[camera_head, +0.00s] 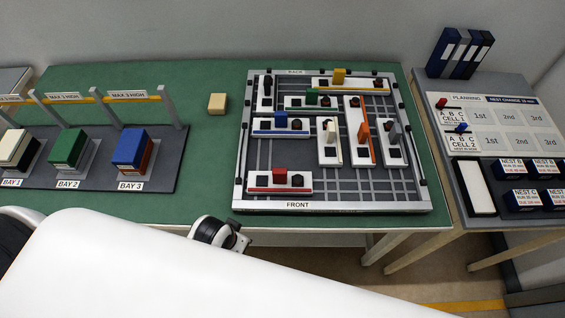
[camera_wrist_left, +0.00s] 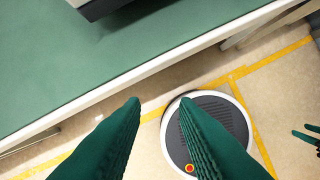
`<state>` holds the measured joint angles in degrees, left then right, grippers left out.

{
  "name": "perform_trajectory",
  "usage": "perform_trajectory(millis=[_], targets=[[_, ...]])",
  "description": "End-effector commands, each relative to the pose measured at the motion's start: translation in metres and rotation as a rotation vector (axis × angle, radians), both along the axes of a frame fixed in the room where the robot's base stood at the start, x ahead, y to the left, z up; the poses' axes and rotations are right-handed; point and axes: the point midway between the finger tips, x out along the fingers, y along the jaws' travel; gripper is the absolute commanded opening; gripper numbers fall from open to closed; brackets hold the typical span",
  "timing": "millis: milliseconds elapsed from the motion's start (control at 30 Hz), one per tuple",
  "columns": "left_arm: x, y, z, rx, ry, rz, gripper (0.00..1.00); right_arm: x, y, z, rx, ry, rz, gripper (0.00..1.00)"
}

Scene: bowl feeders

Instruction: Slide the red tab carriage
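The red tab carriage (camera_head: 262,179) is a white plate with a raised red tab, a dark block and a red front edge. It lies at the front left of the framed slide board (camera_head: 330,206), just behind the FRONT label. My left gripper (camera_wrist_left: 160,101) shows in the left wrist view as two green ribbed fingers spread apart with nothing between them. It is above the floor, just off the table's front edge, apart from the carriage. Small green fingers at the right edge of the wrist view seem to be my right gripper (camera_wrist_left: 296,131); their opening is unclear.
Other carriages with blue (camera_head: 280,119), green, yellow, orange, white and grey tabs crowd the board. Grid right of the red carriage looks bare. Stacked bays (camera_head: 150,183) stand left, a tan block (camera_head: 217,103) lies between, and a planning table (camera_head: 484,222) stands right.

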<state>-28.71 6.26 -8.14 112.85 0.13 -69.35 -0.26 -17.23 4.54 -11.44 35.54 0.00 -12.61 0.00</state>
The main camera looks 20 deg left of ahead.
Motion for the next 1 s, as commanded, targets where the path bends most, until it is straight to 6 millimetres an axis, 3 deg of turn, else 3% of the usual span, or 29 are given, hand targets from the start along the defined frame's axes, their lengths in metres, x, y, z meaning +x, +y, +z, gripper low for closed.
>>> perform_trajectory(millis=[33, 267, 400, 667, 1000], targets=[[0.002, 0.0, 0.025, -0.001, -0.008, -0.002, 0.27, 0.0, 0.001, 0.012, 0.001, 0.0, -0.001, 0.4], [0.008, -0.001, 0.11, -0.006, -0.028, -0.044, 0.27, 0.0, 0.003, 0.04, 0.004, 0.0, -0.002, 0.4], [0.022, -0.006, 0.16, -0.013, -0.035, -0.162, 0.27, 0.0, 0.003, 0.059, 0.004, 0.0, -0.001, 0.4], [0.064, -0.019, 0.171, -0.037, -0.023, -0.48, 0.27, 0.0, 0.001, 0.065, 0.002, 0.0, -0.001, 0.4], [0.149, -0.03, 0.175, -0.097, -0.061, -0.957, 0.27, 0.0, -0.001, 0.066, -0.001, 0.0, 0.001, 0.4]])
